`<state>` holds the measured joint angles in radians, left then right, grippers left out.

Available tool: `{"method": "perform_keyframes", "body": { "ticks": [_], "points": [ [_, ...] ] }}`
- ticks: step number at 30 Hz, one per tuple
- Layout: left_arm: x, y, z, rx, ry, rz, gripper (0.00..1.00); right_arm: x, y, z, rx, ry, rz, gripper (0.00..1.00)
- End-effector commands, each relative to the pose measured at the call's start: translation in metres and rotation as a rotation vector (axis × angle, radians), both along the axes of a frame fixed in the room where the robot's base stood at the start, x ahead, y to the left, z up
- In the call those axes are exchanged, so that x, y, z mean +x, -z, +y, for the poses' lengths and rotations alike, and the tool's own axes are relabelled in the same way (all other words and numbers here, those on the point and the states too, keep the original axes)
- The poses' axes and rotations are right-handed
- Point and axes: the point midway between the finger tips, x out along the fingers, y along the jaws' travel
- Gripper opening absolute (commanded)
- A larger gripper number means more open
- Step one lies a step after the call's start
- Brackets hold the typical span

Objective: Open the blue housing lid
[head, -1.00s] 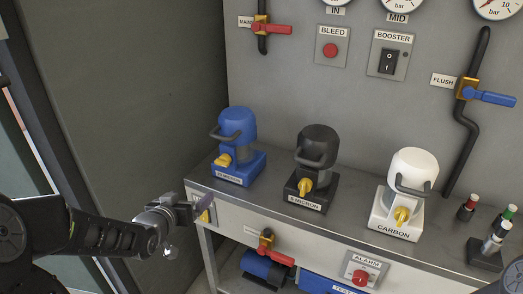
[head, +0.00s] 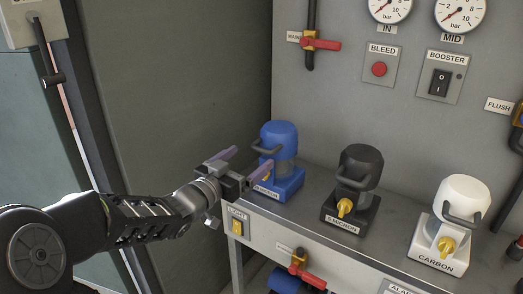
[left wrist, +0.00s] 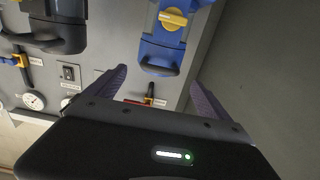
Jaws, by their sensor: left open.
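The blue housing (head: 279,160) stands at the left end of the bench, its domed blue lid (head: 278,137) seated on top with a dark curved handle (head: 267,146) at the front. In the left wrist view the blue housing (left wrist: 165,52) hangs upside down at the top, with its yellow knob (left wrist: 173,19) and the dark handle (left wrist: 158,68) between the fingers' lines. My left gripper (head: 244,165) is open and empty, just left of and in front of the blue housing, apart from it. Its two purple fingers also show in the left wrist view (left wrist: 158,92). My right gripper is out of view.
A black housing (head: 358,181) and a white housing (head: 452,216) stand to the right on the grey bench (head: 310,196). A light switch (head: 237,225) and red-handled valve (head: 308,276) are on the bench front. A grey wall (head: 170,90) is close on the left.

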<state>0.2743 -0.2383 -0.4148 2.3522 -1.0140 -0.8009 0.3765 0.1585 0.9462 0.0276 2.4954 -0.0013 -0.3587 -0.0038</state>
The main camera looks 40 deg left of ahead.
Motion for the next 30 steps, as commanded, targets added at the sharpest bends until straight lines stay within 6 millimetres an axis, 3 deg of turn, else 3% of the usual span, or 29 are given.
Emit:
{"method": "perform_keyframes", "body": {
  "ticks": [6,12,22,30],
  "points": [
    [0.035,0.001,-0.001,0.001,0.003,0.002,0.92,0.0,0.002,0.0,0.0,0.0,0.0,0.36],
    [0.057,0.0,0.001,0.002,0.0,0.001,0.92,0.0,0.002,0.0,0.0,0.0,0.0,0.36],
    [0.061,0.0,0.001,0.001,-0.001,0.001,0.92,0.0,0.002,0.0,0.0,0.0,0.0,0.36],
    [0.061,0.0,0.001,0.001,-0.001,0.0,0.7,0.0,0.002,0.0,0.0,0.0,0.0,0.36]
  ]
}}
